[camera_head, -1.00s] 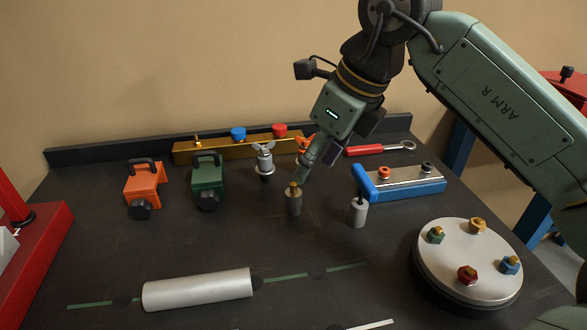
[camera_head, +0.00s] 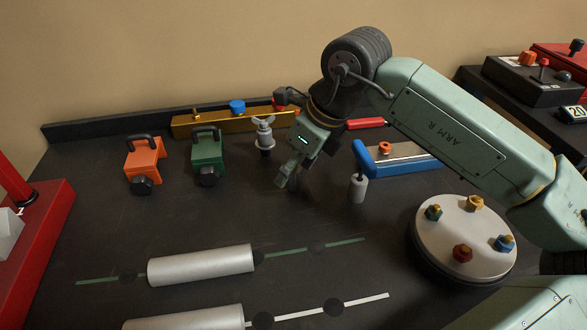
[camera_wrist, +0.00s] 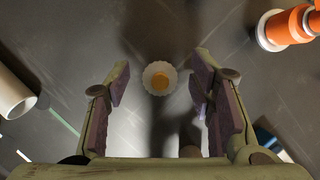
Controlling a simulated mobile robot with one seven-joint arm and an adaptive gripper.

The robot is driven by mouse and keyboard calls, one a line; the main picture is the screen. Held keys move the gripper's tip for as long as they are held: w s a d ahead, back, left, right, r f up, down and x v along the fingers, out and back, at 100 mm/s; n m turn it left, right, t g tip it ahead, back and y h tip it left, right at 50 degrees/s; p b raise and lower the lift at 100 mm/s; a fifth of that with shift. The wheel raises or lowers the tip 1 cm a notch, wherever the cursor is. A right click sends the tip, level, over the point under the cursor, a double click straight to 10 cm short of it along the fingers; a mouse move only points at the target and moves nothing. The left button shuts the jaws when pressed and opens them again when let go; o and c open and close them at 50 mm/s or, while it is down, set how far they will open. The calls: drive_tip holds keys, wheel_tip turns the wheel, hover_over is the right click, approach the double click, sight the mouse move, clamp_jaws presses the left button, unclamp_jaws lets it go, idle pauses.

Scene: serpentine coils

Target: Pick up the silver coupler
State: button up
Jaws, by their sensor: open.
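The silver coupler (camera_wrist: 159,78) shows in the wrist view as a fluted pale ring with a gold centre, standing on the dark bench. It lies between the two spread fingers of my gripper (camera_wrist: 161,86), with a gap on each side. In the head view my gripper (camera_head: 283,181) is low over the middle of the bench and hides the coupler. My gripper is open and empty.
A winged silver fitting (camera_head: 264,137) stands behind and left of my gripper. A grey cylinder (camera_head: 357,189) and blue block (camera_head: 425,165) are right. A round plate (camera_head: 438,236) is front right.

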drive_tip(key=shift+a+f, duration=0.15)
drive_tip(key=shift+f, duration=0.2)
drive_tip(key=shift+c, duration=0.4)
drive_tip(key=shift+w, duration=0.1)
clamp_jaws()
